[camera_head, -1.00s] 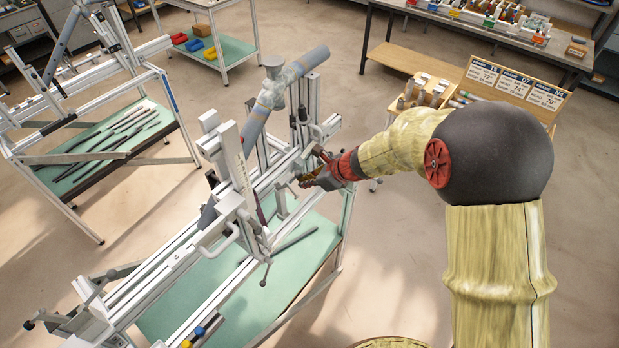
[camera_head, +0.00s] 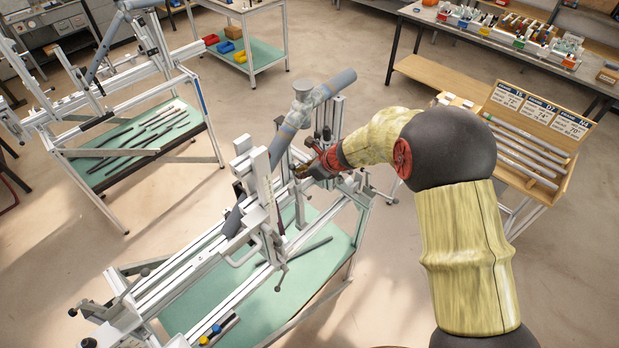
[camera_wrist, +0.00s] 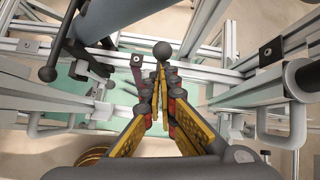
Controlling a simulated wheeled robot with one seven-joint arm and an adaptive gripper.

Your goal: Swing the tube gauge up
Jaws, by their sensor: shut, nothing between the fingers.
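The frame jig (camera_head: 214,315) stands on the left with a grey tube (camera_head: 290,128) clamped at a slant on it. A pale upright plate (camera_head: 263,178) stands beside the tube. I cannot tell for sure which part is the tube gauge. My gripper (camera_head: 303,172) is over the jig's far end, right of that plate. In the wrist view my gripper (camera_wrist: 160,75) is shut and empty. A dark ball knob (camera_wrist: 162,50) shows just beyond its fingertips; whether they touch is unclear. A mauve strip (camera_wrist: 137,70) lies left of the fingertips.
Another dark ball knob (camera_wrist: 47,73) is at the left of the wrist view. Jig rails and posts surround my gripper closely. A green shelf (camera_head: 255,305) lies under the jig. A tube rack (camera_head: 530,150) stands at right. Open floor lies behind the jig.

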